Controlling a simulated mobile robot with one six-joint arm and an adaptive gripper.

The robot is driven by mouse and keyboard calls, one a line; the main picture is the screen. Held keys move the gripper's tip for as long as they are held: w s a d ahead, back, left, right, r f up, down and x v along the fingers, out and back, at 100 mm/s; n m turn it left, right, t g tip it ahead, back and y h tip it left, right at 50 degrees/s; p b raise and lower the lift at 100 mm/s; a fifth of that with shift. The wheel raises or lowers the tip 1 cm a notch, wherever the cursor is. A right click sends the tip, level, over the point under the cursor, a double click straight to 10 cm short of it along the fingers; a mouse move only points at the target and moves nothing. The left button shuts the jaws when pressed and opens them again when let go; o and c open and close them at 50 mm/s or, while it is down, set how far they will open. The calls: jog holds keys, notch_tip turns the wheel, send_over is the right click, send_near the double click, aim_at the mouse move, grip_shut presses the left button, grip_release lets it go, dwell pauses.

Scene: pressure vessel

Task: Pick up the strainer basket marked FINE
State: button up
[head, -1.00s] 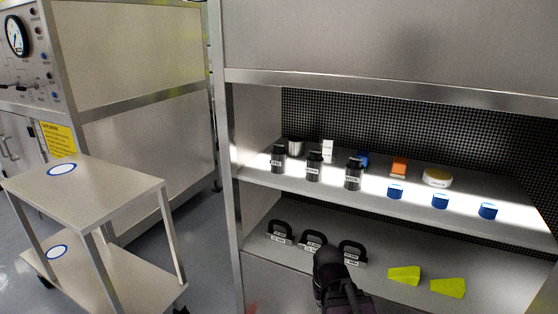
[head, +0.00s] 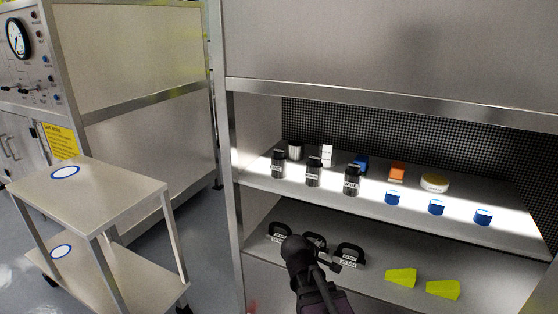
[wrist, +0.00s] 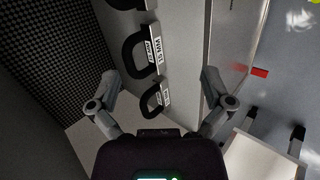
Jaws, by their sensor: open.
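Three dark cylindrical baskets with pale labels stand upright in a row on the upper shelf in the head view: a left one (head: 278,163), a middle one (head: 314,171) and a right one (head: 352,179). The label words are too small to read surely, so I cannot tell which is marked FINE. My gripper (head: 329,254) is in front of the lower shelf, below and apart from the baskets. In the wrist view my gripper (wrist: 163,88) has its fingers wide apart with nothing held. No basket is recognisable in the wrist view.
Black handled blocks with labels stand on the lower shelf (head: 375,292), close to my gripper; one (wrist: 153,98) shows beyond the fingers. Yellow-green wedges (head: 401,277) lie right of them. Blue cylinders (head: 436,207) stand on the upper shelf's right. A cart (head: 110,190) stands at left.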

jog(key=w+a+r+n+t+p, duration=0.3)
jog(key=w+a+r+n+t, duration=0.35)
jog(key=r+n, duration=0.4)
jog(key=n+t+p, duration=0.4)
jog(key=n+p, duration=0.2)
jog(key=n, duration=0.6)
send_near(277, 164)
jog(key=shift+w+d+f, duration=0.2)
jog(key=shift+x, duration=4.3)
jog(key=shift+w+r, duration=0.1)
jog(key=shift+x, duration=2.5)
jog(key=shift+a+r, duration=0.1)
jog(key=shift+r, duration=0.1)
